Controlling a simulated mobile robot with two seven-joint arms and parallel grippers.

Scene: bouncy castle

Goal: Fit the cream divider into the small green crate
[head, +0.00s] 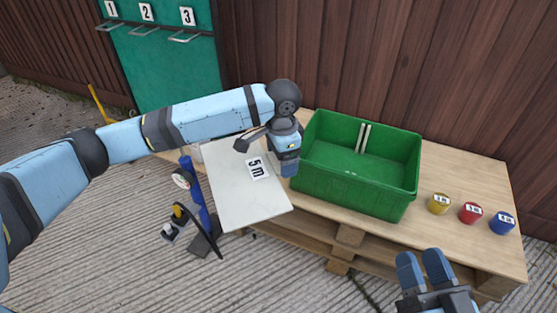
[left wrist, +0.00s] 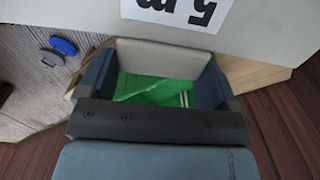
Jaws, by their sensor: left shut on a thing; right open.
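The cream divider (head: 236,190) is a flat panel with a "5 m" label. My left gripper (head: 287,165) is shut on its right edge and holds it left of the green crate (head: 350,190). The divider is outside the crate, and its lower corner overhangs the table's front edge. In the left wrist view the divider (left wrist: 285,30) spans the top, with green showing between the fingers. The crate is open-topped and empty, with two pale upright strips (head: 363,138) on its far wall. My right gripper (head: 422,260) is open and empty in front of the table, at lower right.
A blue post (head: 196,195) stands at the front left. A wooden fence (head: 450,70) rises behind.

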